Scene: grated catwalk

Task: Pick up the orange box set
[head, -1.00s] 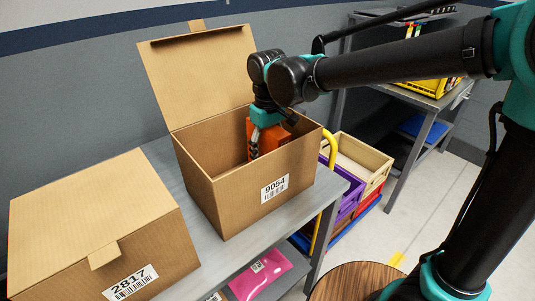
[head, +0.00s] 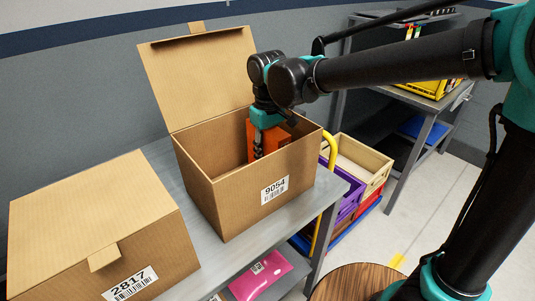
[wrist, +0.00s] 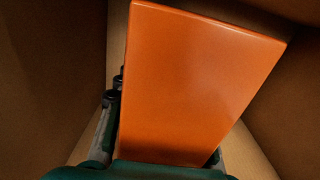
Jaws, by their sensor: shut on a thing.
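The orange box set (head: 277,138) is inside the open cardboard box labelled 9054 (head: 222,198). In the wrist view the orange box set (wrist: 200,75) fills the middle, with its smooth orange face toward the camera. My gripper (head: 258,150) reaches down into the cardboard box and is shut on the orange box set. One dark finger shows on its near side in the head view. The lower part of the orange box set is hidden by the cardboard wall, so I cannot tell whether it touches the bottom.
A closed cardboard box labelled 2817 (head: 95,225) stands to the left on the same grey table (head: 230,250). The open box's raised flap (head: 200,75) stands behind. A pink package (head: 258,276) lies below. Stacked crates (head: 358,165) and a round wooden top (head: 350,285) are to the right.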

